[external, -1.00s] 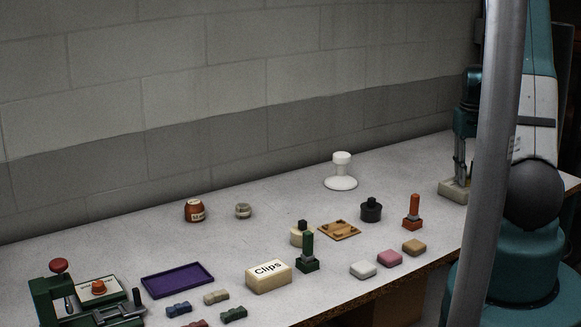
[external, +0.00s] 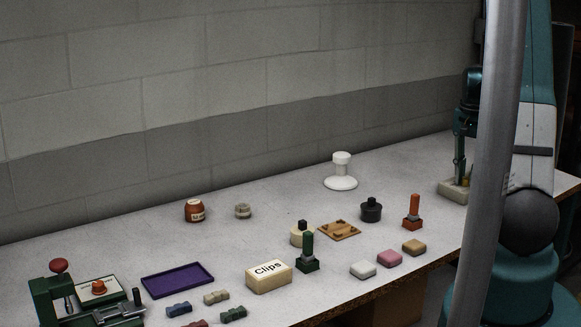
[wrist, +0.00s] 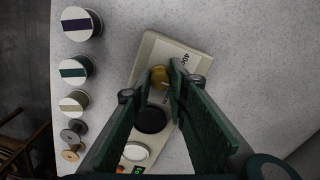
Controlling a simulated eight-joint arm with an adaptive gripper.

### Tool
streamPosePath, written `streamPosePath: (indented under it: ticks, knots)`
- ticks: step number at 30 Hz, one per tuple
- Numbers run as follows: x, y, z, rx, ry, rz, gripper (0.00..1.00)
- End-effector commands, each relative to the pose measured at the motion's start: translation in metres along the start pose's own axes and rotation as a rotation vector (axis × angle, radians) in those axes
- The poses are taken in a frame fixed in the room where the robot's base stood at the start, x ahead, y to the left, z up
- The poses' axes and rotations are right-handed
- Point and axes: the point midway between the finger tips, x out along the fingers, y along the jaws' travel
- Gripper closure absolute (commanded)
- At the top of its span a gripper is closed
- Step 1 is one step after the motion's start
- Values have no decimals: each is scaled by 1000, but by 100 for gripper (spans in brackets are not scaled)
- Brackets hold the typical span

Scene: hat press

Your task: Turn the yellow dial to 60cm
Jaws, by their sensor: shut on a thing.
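The yellow dial (wrist: 161,75) sits on a beige device (wrist: 190,50) with a printed label beside it, partly readable as "40c". In the wrist view my gripper (wrist: 160,80) has one green finger on each side of the dial and is shut on it. The fingers hide part of the dial, so its pointer setting cannot be read. In the external view the beige device (external: 450,192) is at the far right of the table, with my gripper (external: 459,173) pointing down at it. The grey pole hides part of the arm there.
The device also carries a black round knob (wrist: 151,119) and a white round button (wrist: 136,152). Several spools stand left of it, including a purple-banded one (wrist: 80,22). An orange-handled stamp (external: 412,212) and a white stand (external: 341,172) are farther left in the external view.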

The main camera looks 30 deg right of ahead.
Motion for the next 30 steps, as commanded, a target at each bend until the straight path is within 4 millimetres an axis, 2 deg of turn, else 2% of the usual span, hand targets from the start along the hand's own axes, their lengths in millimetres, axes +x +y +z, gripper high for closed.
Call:
streamPosePath:
  ticks: [16,17,20,30]
  knots:
    - [0,0,0,38,0,0,96]
    - [0,0,0,38,0,0,81]
    - [0,0,0,38,0,0,69]
    - [0,0,0,38,0,0,69]
